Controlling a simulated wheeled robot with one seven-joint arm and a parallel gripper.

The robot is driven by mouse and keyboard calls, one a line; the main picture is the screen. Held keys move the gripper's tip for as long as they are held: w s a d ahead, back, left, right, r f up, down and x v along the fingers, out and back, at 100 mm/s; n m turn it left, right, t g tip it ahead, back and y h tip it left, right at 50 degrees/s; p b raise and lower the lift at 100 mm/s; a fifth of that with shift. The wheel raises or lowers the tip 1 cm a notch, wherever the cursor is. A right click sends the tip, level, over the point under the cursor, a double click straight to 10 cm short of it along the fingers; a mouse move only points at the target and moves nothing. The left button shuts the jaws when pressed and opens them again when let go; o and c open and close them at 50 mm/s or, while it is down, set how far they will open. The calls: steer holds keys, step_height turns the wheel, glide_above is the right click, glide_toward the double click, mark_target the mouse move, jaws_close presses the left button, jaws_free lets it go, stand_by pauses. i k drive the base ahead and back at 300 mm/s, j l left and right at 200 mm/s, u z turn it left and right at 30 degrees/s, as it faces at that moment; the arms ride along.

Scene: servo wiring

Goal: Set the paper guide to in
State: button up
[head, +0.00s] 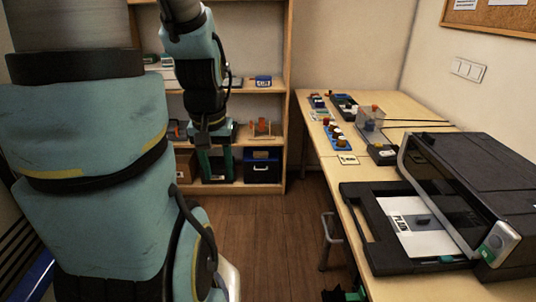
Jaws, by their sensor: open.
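A dark printer (480,175) stands on the right-hand bench, its black paper tray (375,235) extending left. A white sheet marked "PLAIN" (418,240) lies in the tray. A small dark raised piece on the sheet, apparently the paper guide (423,219), sits near the sheet's middle. Its exact setting is too small to tell. My gripper (202,143) hangs pointing down at the end of my arm, in front of the shelf at centre left. It is open and appears empty, far to the left of the printer.
The wooden bench (345,172) holds several small items toward its back, including a clear bin (369,118) and a dark box (382,154). A shelf unit (282,100) with boxes stands at the back. A stool (327,240) is beside the bench. Open floor (270,230) lies between.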

mark_target(447, 258)
steer(key=l+z, duration=0.1)
steer(key=z, duration=0.25)
steer(key=i+z, duration=0.1)
steer(key=z, duration=0.25)
steer(key=i+l+z, duration=0.1)
steer(key=z, duration=0.25)
